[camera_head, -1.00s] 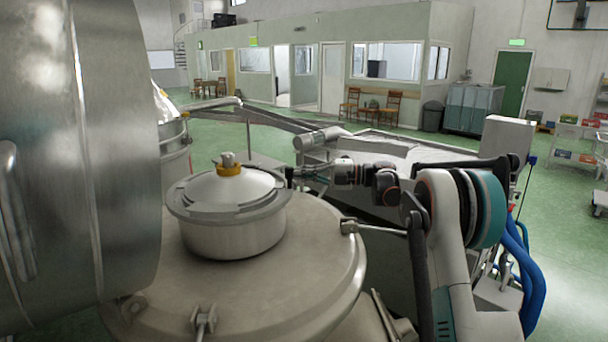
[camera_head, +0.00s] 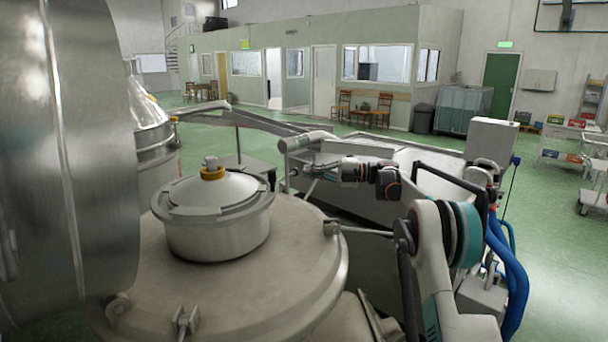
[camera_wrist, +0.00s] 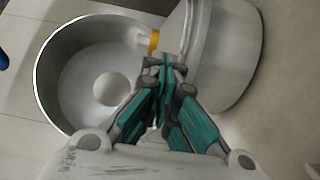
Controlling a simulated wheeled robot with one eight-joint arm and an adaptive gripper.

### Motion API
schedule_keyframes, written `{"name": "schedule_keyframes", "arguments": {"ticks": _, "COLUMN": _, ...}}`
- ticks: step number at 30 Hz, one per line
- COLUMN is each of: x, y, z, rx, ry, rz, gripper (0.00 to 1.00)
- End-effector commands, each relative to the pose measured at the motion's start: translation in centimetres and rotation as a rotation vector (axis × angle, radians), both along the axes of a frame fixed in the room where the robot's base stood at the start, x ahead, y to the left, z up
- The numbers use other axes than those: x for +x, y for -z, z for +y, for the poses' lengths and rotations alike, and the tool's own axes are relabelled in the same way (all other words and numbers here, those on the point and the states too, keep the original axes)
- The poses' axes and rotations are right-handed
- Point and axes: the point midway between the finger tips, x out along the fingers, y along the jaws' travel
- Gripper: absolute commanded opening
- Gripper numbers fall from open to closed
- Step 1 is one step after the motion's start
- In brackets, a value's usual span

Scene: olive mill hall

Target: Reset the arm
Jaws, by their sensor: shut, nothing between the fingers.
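My gripper (camera_head: 308,171) is shut and empty at the end of my folded arm, pointing left. In the head view it hangs to the right of the lidded pot (camera_head: 216,236), at about lid height and apart from it. In the wrist view my closed gripper fingers (camera_wrist: 165,72) show teal links and dark tips with nothing between them. The yellow-collared knob (camera_wrist: 153,41) shows sideways just beyond the tips, with the pot (camera_wrist: 235,48) at the right. The lid (camera_head: 212,190) sits on the pot.
The pot stands on a broad round tank top (camera_head: 250,275). A large steel drum (camera_head: 70,160) fills the left side. A grey trough-like machine (camera_head: 410,165) lies behind my arm. Blue hoses (camera_head: 515,275) hang at the right. Open green floor (camera_head: 545,220) lies beyond.

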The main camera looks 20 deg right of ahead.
Motion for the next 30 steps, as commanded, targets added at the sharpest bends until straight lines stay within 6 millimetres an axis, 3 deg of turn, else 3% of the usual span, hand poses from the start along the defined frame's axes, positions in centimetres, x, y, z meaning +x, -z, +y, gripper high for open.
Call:
{"name": "schedule_keyframes", "arguments": {"ticks": 20, "x": 0.4, "y": -0.2, "z": -0.5, "rx": 0.004, "ry": 0.004, "rz": -0.001, "gripper": 0.00}}
{"name": "schedule_keyframes", "arguments": {"ticks": 23, "x": 0.8, "y": -1.8, "z": 0.0, "rx": 0.027, "ry": 0.035, "rz": -0.011, "gripper": 0.00}}
{"name": "schedule_keyframes", "arguments": {"ticks": 25, "x": 1.4, "y": -3.9, "z": 0.7, "rx": 0.062, "ry": 0.081, "rz": -0.021, "gripper": 0.00}}
{"name": "schedule_keyframes", "arguments": {"ticks": 30, "x": 2.6, "y": -11.2, "z": 2.5, "rx": 0.193, "ry": 0.252, "rz": -0.042, "gripper": 0.00}}
